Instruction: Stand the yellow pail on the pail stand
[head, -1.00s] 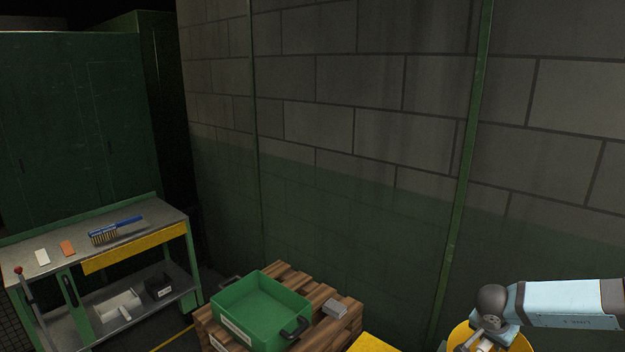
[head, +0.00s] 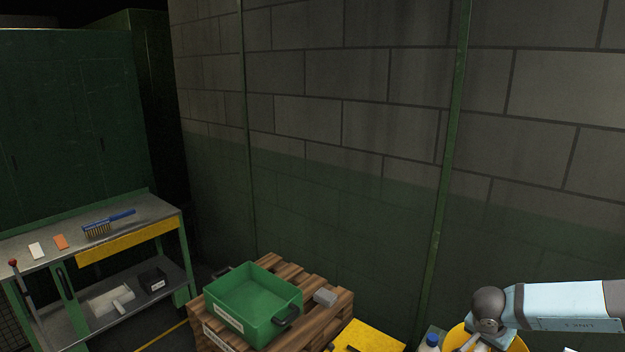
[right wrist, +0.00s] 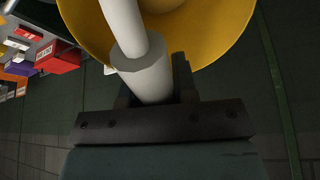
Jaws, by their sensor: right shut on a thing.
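The yellow pail (head: 459,334) is at the bottom right of the head view, partly cut off by the frame and covered by my right arm. In the right wrist view its round yellow body (right wrist: 217,30) fills the top. My right gripper (head: 474,341) is shut on the pail's pale handle grip (right wrist: 143,67), and the pail hangs beyond the fingers. I cannot see whether its base touches anything. I cannot make out the pail stand for certain. My left gripper is out of view.
A yellow flat-topped thing (head: 370,338) shows at the bottom edge, beside a bottle with a blue cap (head: 432,340). A wooden pallet stack (head: 334,286) carries a green tray (head: 293,303) and a grey block (head: 325,297). A workbench (head: 150,211) with a brush stands left.

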